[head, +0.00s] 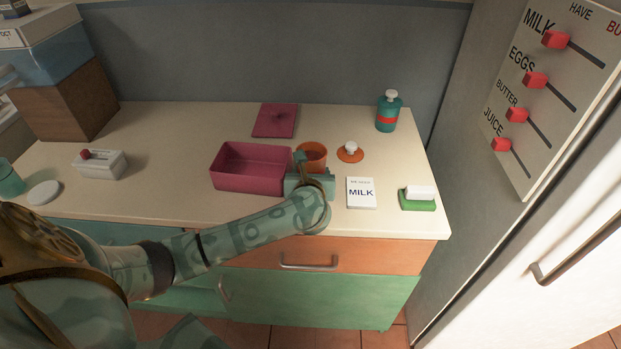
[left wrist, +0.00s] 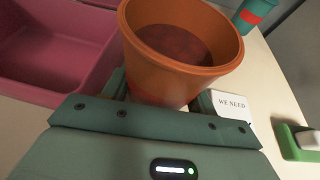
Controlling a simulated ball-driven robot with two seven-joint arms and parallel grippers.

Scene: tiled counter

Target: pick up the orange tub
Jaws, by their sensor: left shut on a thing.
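The orange tub (head: 312,152) is a small round open pot on the counter, just right of the pink bin. In the left wrist view the tub (left wrist: 165,80) is large and close, with dark brown showing inside. My left gripper (head: 313,180) reaches in from the left and is shut on the tub, one finger on each side of it. In the left wrist view the gripper (left wrist: 158,90) has its fingers partly hidden behind the tub. I cannot tell whether the tub is clear of the counter. My right gripper is not in view.
A pink bin (head: 252,180) stands just left of the tub. An orange lid with a white knob (head: 350,154), a milk card (head: 361,193), a green brush (head: 417,205) and a teal bottle (head: 387,115) are to the right. A maroon lid (head: 274,120) lies behind.

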